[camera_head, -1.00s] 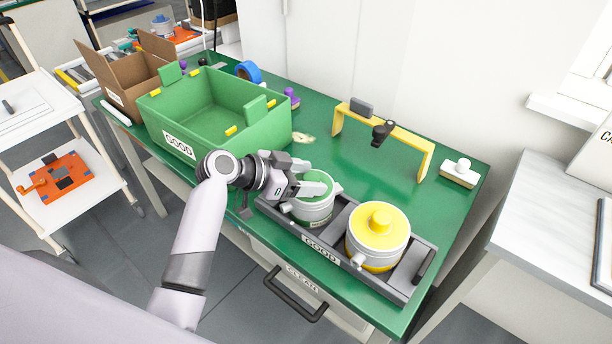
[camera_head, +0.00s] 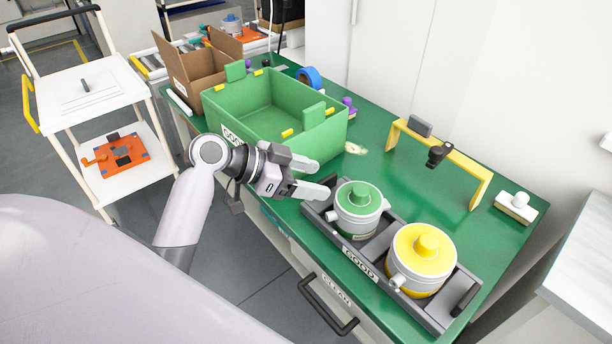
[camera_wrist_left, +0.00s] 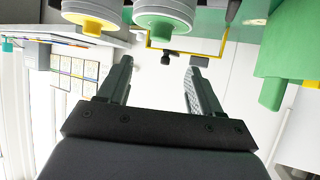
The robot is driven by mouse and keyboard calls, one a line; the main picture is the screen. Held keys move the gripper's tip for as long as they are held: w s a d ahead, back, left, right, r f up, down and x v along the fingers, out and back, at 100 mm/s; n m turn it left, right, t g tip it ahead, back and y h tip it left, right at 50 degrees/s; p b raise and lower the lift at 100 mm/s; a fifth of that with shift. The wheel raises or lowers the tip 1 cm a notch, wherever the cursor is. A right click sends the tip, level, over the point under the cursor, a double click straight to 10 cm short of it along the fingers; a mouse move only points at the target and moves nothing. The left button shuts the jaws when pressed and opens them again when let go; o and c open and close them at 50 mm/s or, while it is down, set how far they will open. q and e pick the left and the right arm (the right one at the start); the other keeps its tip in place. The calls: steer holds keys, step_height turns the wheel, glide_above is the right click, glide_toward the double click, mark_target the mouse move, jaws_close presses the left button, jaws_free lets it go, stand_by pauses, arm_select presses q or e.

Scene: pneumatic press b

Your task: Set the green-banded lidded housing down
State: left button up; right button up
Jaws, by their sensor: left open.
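The green-banded lidded housing (camera_head: 358,211), grey with a green top and knob, stands upright in the left part of the dark tray labelled GOOD (camera_head: 383,239). It also shows in the left wrist view (camera_wrist_left: 164,14), upside down in the picture. My left gripper (camera_head: 324,177) is open and empty, just left of the housing and apart from it. Its two fingers show spread in the left wrist view (camera_wrist_left: 158,72). A yellow-topped lidded housing (camera_head: 422,262) stands in the same tray to the right. My right gripper is not in view.
A green bin labelled GOOD (camera_head: 230,110) stands behind my left gripper, with a cardboard box (camera_head: 188,82) beyond it. A yellow arch with a dark device (camera_head: 470,169) stands at the back of the green table. Clear tabletop lies between arch and tray.

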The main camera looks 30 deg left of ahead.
arm_select(q)
steer(key=s+f+n+y, duration=0.1)
steer(key=s+f+n, duration=0.1)
steer(key=f, duration=0.3)
steer(key=s+f+n+y, duration=0.1)
steer(key=s+f+y, duration=0.1)
steer(key=f, duration=0.3)
steer(key=s+f+n+y, duration=0.2)
steer(key=f, duration=0.4)
steer(key=shift+s+a+n+t, duration=0.3)
steer(key=shift+s+a, duration=0.1)
steer(key=s+d+f, duration=0.2)
steer(key=s, duration=0.3)
steer(key=s+d+f+n+t+y, duration=0.1)
steer(key=s+d+f, duration=0.1)
steer(key=s, duration=0.3)
steer(key=shift+s+d+f, duration=0.2)
steer(key=shift+s+f, duration=0.1)
steer(key=shift+f, duration=0.5)
